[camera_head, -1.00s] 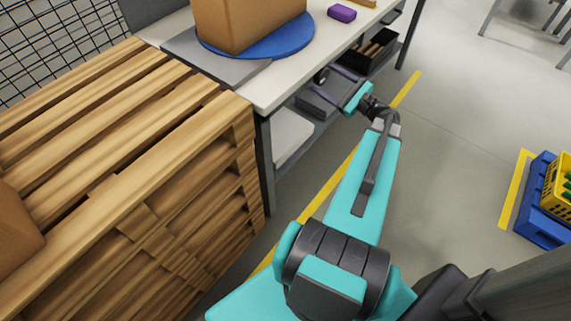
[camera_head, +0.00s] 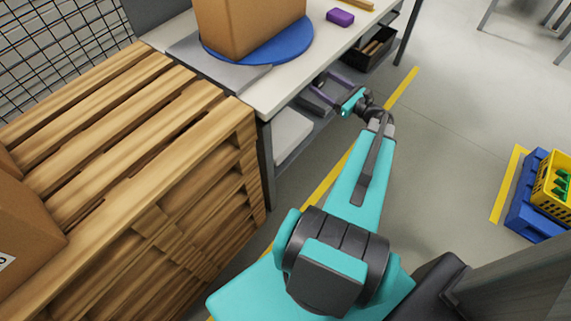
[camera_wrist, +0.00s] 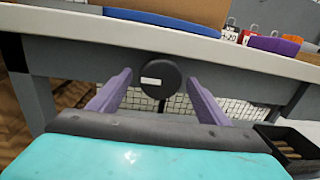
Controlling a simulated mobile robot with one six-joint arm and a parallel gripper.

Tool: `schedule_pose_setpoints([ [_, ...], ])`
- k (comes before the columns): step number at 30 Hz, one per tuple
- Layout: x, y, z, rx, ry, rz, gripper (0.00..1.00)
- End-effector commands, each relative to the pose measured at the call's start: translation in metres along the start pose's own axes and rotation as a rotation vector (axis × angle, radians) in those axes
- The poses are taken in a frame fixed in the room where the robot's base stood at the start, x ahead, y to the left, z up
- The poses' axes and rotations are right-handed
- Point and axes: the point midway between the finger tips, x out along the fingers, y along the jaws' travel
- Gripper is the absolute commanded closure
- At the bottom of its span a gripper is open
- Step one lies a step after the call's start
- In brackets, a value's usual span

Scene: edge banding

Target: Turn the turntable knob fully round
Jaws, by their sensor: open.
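The knob (camera_wrist: 160,79) is a round black disc with a short white mark, lying level, on the front of the bench below its top. My gripper (camera_head: 322,87) is open at the bench's front edge in the head view. In the wrist view its two purple fingers (camera_wrist: 160,92) stand one on each side of the knob, with a gap on both sides. How deep the fingers reach around it I cannot tell. The blue turntable disc (camera_head: 288,54) lies on the bench top with a cardboard box (camera_head: 245,25) on it.
The bench top (camera_head: 275,88) overhangs the area by my gripper. A wooden pallet stack (camera_head: 130,160) stands to the left with another box (camera_head: 25,235). A black bin (camera_head: 375,55) sits beyond my gripper. Floor to the right is open up to a blue crate (camera_head: 525,215).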

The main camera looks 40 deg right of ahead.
Motion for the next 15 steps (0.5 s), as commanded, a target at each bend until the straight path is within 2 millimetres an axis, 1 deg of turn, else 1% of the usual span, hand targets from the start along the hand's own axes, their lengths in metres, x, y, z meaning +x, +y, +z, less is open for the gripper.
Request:
schedule_pose_setpoints([
  [1,0.0002,-0.0005,0.0032,0.018,0.002,0.0,0.29],
  [14,0.0001,0.0001,0.0027,0.163,0.015,-0.002,0.29],
  [15,-0.0026,0.0004,0.0007,0.17,0.016,-0.003,0.29],
])
